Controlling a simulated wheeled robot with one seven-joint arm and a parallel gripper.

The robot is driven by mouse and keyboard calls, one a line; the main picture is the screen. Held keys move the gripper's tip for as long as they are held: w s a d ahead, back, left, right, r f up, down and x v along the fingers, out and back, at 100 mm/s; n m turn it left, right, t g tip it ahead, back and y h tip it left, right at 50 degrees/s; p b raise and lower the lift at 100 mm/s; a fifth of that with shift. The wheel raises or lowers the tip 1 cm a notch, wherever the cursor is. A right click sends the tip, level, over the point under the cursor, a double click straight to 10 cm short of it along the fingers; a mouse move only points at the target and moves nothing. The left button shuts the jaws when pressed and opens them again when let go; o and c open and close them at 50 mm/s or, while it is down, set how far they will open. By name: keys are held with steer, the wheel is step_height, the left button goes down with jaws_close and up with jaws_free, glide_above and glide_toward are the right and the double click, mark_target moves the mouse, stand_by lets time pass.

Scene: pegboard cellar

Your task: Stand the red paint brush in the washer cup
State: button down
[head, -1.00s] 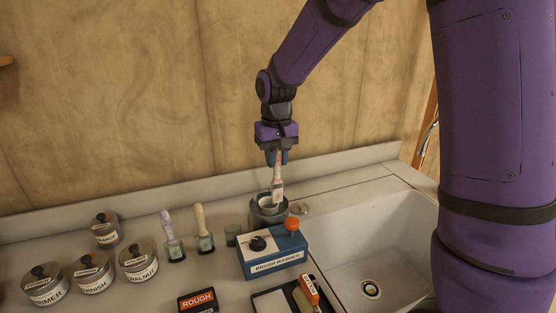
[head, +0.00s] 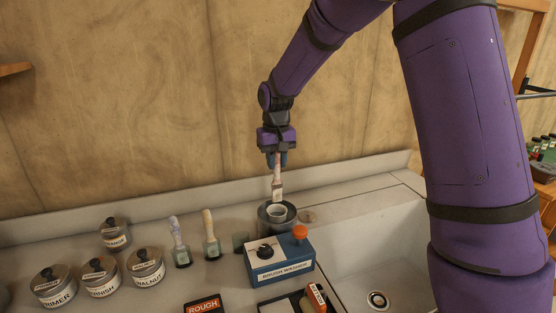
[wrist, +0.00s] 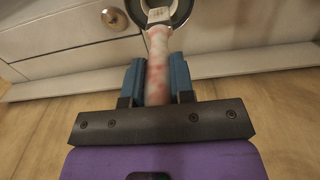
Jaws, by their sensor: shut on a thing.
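My gripper (head: 277,160) is shut on the handle of the red paint brush (head: 277,182), which has a pale handle with red smears and hangs upright, bristles down. In the wrist view, the red-smeared handle (wrist: 157,65) runs between the two blue fingers of the gripper (wrist: 157,82). The round grey washer cup (head: 265,222), with a pale inner ring, stands behind the blue and white brush washer box (head: 295,268). The bristle end shows just above the cup's opening; the exact gap is hard to tell. The cup's rim shows partly in the wrist view (wrist: 186,12).
Two other brushes (head: 178,240) (head: 211,235) stand left of the washer. Several lidded tins (head: 145,267) are at the left. A ROUGH-labelled block (head: 203,305) and a dark tray (head: 275,305) are in front. A sink (head: 370,250) is at the right.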

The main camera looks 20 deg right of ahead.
mark_target(276, 186)
steer(key=shift+f, duration=4.4)
steer(key=c, duration=0.9)
jaws_free()
step_height(276, 186, up, 10)
steer(key=shift+r, duration=0.4)
